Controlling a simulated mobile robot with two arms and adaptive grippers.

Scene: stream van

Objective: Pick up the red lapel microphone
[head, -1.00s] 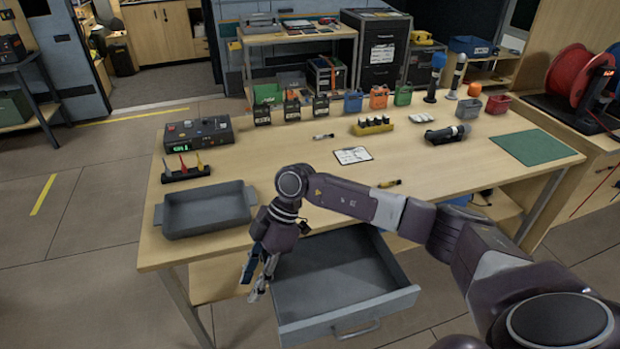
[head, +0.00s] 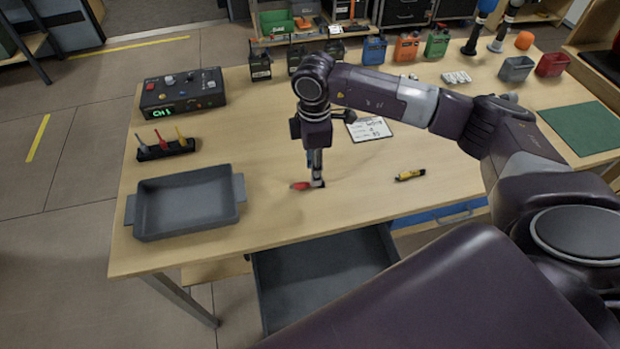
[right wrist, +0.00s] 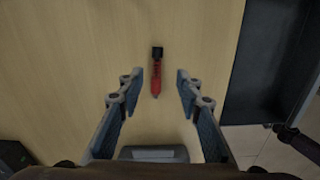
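The red lapel microphone (head: 300,186) lies on the bench top near its front edge in the head view, partly hidden by my right gripper. In the right wrist view the red microphone (right wrist: 156,76) has a black end and lies between the two fingertips as seen from above. My right gripper (head: 317,180) points down at it. In the right wrist view the gripper (right wrist: 160,77) is open, with a gap on each side of the microphone. I cannot tell how far the fingertips are above the wood. My left gripper is not in view.
A yellow marker-like item (head: 410,175) lies right. A white card (head: 370,130) lies behind. An open grey drawer (head: 325,270) juts below the front edge.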

